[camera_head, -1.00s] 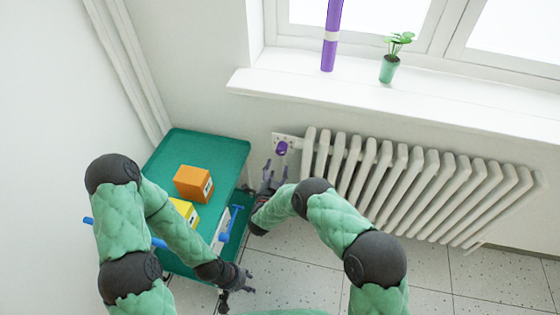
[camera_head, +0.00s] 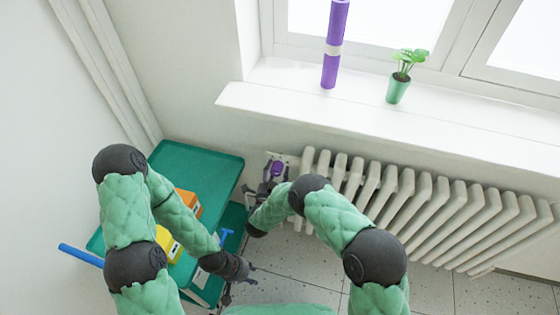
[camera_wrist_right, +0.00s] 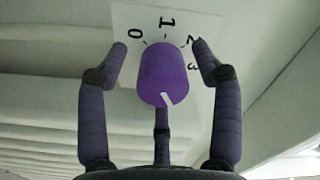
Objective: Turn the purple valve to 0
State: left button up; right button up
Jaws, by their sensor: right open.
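The purple valve (camera_head: 278,168) sits on a pale plate at the left end of the radiator. In the right wrist view the valve (camera_wrist_right: 165,72) is a round knob with a short white mark low on its front. The plate (camera_wrist_right: 150,20) behind it carries the numbers 0, 1, 2 and 3. The mark points down and right, away from 0. My right gripper (camera_head: 270,182) is open, with fingers left and right of the valve and a third below it, and gaps show at both sides. My left gripper (camera_head: 240,277) is open and empty beside the cart.
A white radiator (camera_head: 420,210) runs right of the valve under the window sill (camera_head: 300,110). A green cart (camera_head: 200,165) with orange and yellow boxes stands left, partly behind my left arm. A potted plant (camera_head: 397,90) and purple tube (camera_head: 332,60) stand on the sill.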

jog(key=shift+w, duration=0.25)
pick_arm(q)
jog(key=shift+w+d, duration=0.15)
jog(key=shift+w, duration=0.25)
pick_arm(e)
jog(key=shift+d, duration=0.1)
jog(key=c, duration=1.1)
